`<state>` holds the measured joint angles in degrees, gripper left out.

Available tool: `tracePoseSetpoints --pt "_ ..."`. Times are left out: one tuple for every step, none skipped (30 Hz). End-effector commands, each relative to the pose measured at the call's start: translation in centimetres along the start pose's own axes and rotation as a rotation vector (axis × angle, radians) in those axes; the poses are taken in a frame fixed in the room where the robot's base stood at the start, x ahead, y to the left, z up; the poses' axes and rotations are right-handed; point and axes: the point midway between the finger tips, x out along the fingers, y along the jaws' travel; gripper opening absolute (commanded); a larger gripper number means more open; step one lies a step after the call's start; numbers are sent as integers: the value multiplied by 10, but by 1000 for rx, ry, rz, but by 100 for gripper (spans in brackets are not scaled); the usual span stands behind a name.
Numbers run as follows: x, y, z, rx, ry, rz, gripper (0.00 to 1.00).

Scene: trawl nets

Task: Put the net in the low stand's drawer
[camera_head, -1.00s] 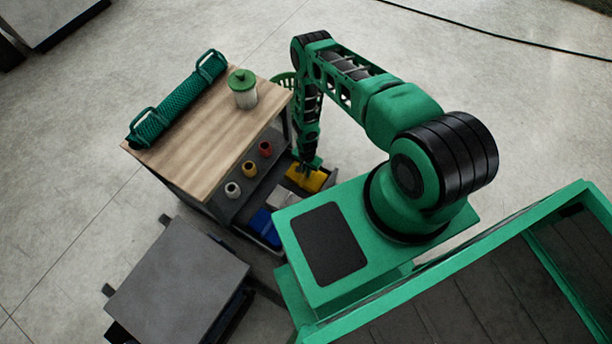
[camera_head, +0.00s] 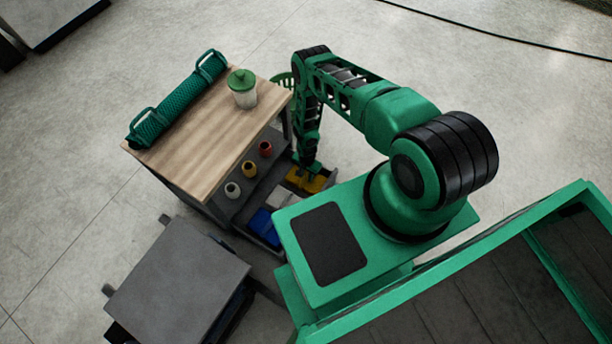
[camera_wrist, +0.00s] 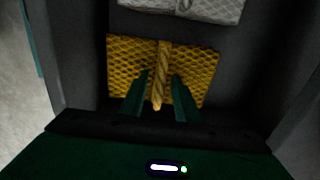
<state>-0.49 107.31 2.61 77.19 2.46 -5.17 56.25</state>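A yellow net bundle (camera_wrist: 190,70) with a twisted rope handle (camera_wrist: 160,75) lies in the open drawer under the wooden-topped bench; it also shows in the head view (camera_head: 306,182). My gripper (camera_wrist: 159,98) is open, its two green fingers standing on either side of the handle with small gaps. In the head view my gripper (camera_head: 308,170) is low over the yellow net and partly covers it. A low grey stand (camera_head: 178,278) is at the lower left; I cannot see clearly whether its drawer is open.
A white net (camera_wrist: 195,8) and a blue net (camera_head: 264,226) lie beside the yellow one. The bench top (camera_head: 205,125) carries a rolled green net (camera_head: 178,100) and a green-lidded jar (camera_head: 243,92). Several small spools (camera_head: 249,168) stand on its shelf. Drawer walls (camera_wrist: 75,60) are close around my gripper.

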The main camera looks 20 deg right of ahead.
Motion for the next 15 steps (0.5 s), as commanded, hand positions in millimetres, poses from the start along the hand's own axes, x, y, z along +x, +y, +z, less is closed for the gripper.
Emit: tracePoseSetpoints --pt "0 0 0 0 0 0 29" --pt "-1 0 0 0 0 0 29" --pt "-2 0 0 0 0 -1 29" --pt "-4 -1 0 0 1 -1 29" --pt "-5 -1 0 0 1 -1 29" --pt "-9 -1 0 0 0 0 29" --pt "-12 -1 0 0 0 -1 29" --pt "-16 -1 -1 1 1 -1 29" --pt "-22 -1 0 1 0 -1 29" --pt "-26 -1 0 1 0 -1 29" --pt "-32 -1 0 1 -1 0 29" --pt "-39 -1 0 1 0 -1 29" --pt "-44 -2 0 1 0 -2 29" --pt "-50 -2 -1 1 0 -2 29" --pt "-57 -1 0 0 0 -2 29"
